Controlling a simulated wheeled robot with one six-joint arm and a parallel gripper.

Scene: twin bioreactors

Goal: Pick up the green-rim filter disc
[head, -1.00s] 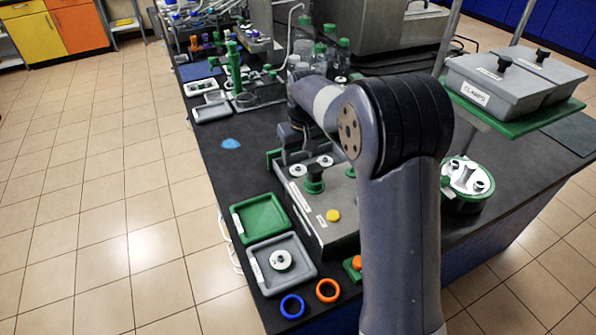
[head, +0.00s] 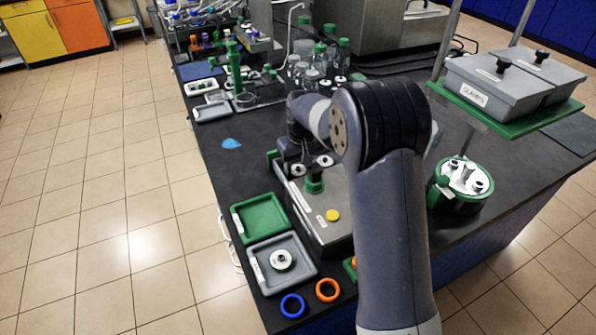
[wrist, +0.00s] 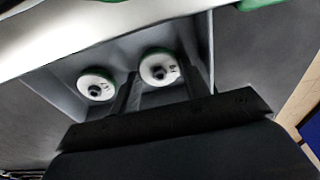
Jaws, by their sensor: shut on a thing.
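In the wrist view two white filter discs with green rims sit side by side in a grey recess. My gripper (wrist: 159,72) has one finger on each side of the right-hand green-rim filter disc (wrist: 159,68) and is shut on it. The other green-rim disc (wrist: 96,85) lies to the left, outside the fingers. I cannot tell whether the held disc is clear of the recess floor. In the head view my arm hides most of the gripper, at the far end of the grey station (head: 318,215).
A green tray (head: 236,222) and a grey tray (head: 262,282) holding another white disc (head: 282,260) stand left of the station. A blue ring (head: 283,311) and an orange ring (head: 318,295) lie in front. A green-knobbed post (head: 314,184) and yellow button (head: 333,215) are on the station.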

